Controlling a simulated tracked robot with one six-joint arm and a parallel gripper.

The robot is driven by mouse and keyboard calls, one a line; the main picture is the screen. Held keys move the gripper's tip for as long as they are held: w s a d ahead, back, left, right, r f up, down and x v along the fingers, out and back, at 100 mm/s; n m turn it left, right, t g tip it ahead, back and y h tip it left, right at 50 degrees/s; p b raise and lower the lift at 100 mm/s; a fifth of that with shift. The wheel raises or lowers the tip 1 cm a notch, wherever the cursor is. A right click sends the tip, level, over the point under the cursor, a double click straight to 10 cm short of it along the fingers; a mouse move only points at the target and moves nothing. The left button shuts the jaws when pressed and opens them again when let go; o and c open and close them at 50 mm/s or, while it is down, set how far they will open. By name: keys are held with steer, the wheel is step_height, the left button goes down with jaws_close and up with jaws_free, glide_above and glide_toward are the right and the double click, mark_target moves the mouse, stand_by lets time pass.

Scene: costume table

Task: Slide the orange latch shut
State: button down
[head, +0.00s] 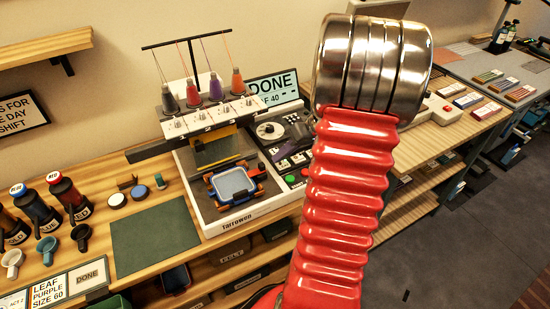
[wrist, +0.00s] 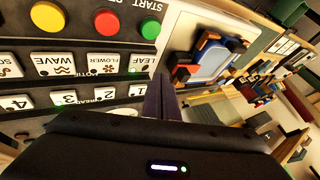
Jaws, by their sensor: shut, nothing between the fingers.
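The blue-framed hoop (head: 233,184) with a pale grey-blue centre sits on the embroidery machine's white bed, under the needle heads. Orange pieces (head: 259,187) show at its edges, and one of them also shows in the wrist view (wrist: 184,73). I cannot tell which of these is the latch or how far it has slid. My gripper (wrist: 160,98) is shut and empty, its dark fingers over the edge of the control panel, apart from the hoop. In the head view my arm hides much of the gripper.
The control panel (wrist: 85,60) with coloured round buttons and labelled keys lies beside the hoop. Thread cones (head: 215,88) stand above the machine. A green mat (head: 155,238) lies to its left, with bottles (head: 70,197) and cups beyond. Free room over the mat.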

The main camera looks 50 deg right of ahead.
steer(key=v, duration=1)
steer(key=shift+s+d, duration=0.2)
steer(key=shift+d, duration=0.3)
steer(key=s+a+f+m+g, duration=0.1)
steer(key=s+f+m+g, duration=0.15)
steer(key=m, duration=0.25)
steer(key=a+r+n+h, duration=0.1)
steer(key=a+r+n, duration=0.1)
steer(key=a, duration=1)
steer(key=s+a+r+n+t+h, duration=0.1)
steer(key=a+r, duration=0.3)
steer(key=a, duration=0.8)
steer(key=a+r+n+t+h, duration=0.1)
steer(key=a+r+n+h, duration=0.1)
steer(key=a, duration=1.1)
steer(key=shift+s+r+n, duration=0.4)
steer(key=shift+r+n, duration=0.45)
steer(key=shift+n, duration=0.15)
